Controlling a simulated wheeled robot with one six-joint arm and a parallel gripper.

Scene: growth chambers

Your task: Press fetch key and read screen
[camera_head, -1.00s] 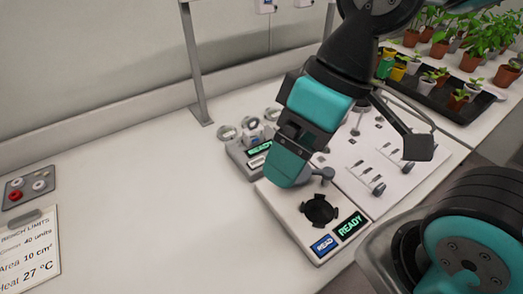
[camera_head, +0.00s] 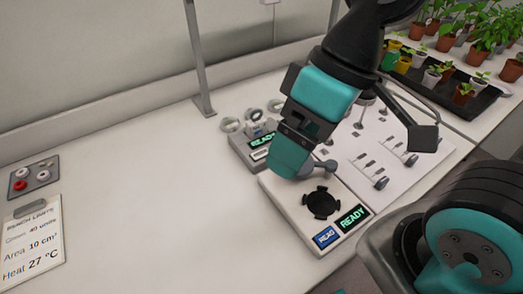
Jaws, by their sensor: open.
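A white instrument (camera_head: 290,205) with a round black holder (camera_head: 321,203) sits on the bench below my gripper. Its front edge has a blue key (camera_head: 326,238) that seems to read "READ" and a dark screen (camera_head: 352,217) showing "READY" in green. Behind it is a grey unit (camera_head: 243,150) with another green "READY" screen (camera_head: 263,141) and a pale key or label below it, partly covered by my gripper. No key marked fetch is legible. My gripper (camera_head: 290,165) points down over the instrument's back edge, open; its fingertips are partly hidden.
A white sheet or board (camera_head: 400,185) with small tools lies to the right. A tray (camera_head: 440,95) of potted plants stands at the back right. A limits card (camera_head: 32,240) and a button panel (camera_head: 33,177) are at the left. The bench's left middle is clear.

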